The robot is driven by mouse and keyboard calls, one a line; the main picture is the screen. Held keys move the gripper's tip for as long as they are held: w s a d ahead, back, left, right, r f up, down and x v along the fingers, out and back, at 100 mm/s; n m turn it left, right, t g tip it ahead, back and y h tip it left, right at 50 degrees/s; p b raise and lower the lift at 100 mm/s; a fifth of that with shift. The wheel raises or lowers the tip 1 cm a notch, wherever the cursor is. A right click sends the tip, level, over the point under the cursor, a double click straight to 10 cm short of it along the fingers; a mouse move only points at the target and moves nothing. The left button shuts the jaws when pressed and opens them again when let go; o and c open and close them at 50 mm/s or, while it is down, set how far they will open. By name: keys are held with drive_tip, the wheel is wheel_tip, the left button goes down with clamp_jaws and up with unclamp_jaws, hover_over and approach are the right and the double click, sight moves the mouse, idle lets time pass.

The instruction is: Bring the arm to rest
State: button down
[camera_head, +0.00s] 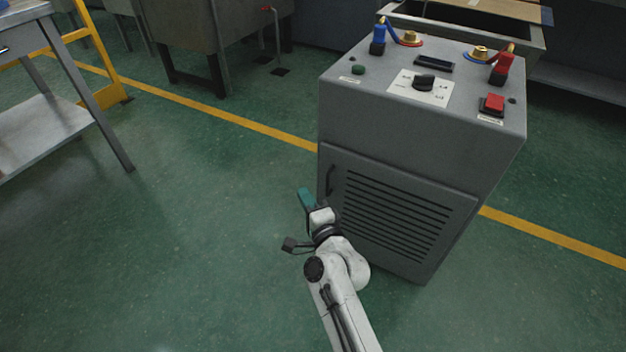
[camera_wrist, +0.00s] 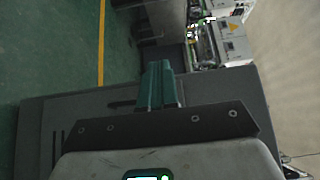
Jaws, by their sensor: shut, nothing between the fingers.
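My gripper (camera_head: 306,198) is in front of the left side of a grey machine cabinet (camera_head: 400,132) in the head view, at about the height of its door handle. My white arm reaches up to it from the bottom of the picture. In the wrist view the green fingers of my gripper (camera_wrist: 158,68) are together, with nothing between them. The cabinet (camera_wrist: 75,118) fills the lower part of that view behind the gripper. The head view does not show clearly whether the gripper touches the cabinet.
A metal table (camera_head: 50,130) stands at the left. Green floor (camera_head: 150,250) is clear between, crossed by a yellow line (camera_head: 240,123).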

drive_tip(key=shift+s+a, duration=0.1)
drive_tip(key=shift+s, duration=0.05)
drive_tip(key=s+d+f+n+g+h, duration=0.2)
drive_tip(key=s+d+f+n+g, duration=0.25)
drive_tip(key=s+d, duration=0.45)
drive_tip(key=s+d+f+n+g+h, duration=0.1)
drive_tip(key=s+d+f+n+g, duration=0.35)
drive_tip(key=s+d, duration=0.45)
drive_tip(key=s+d+r+n+g+h, duration=0.1)
drive_tip(key=s+d+g+h, duration=0.1)
drive_tip(key=s+d, duration=0.45)
drive_tip(key=s+d+r+n+g+h, duration=0.1)
drive_tip(key=s+d+g, duration=0.15)
drive_tip(key=s, duration=0.75)
drive_tip(key=s+d+r+n+g+h, duration=0.1)
drive_tip(key=s+d+g+h, duration=0.1)
drive_tip(key=s+d, duration=0.5)
wheel_tip(320, 180, up, 28)
drive_tip(key=s+a+p, duration=0.1)
drive_tip(key=a+p, duration=0.1)
drive_tip(key=p, duration=2.7)
drive_tip(key=shift+a+f, duration=0.15)
drive_tip(key=shift+a, duration=0.05)
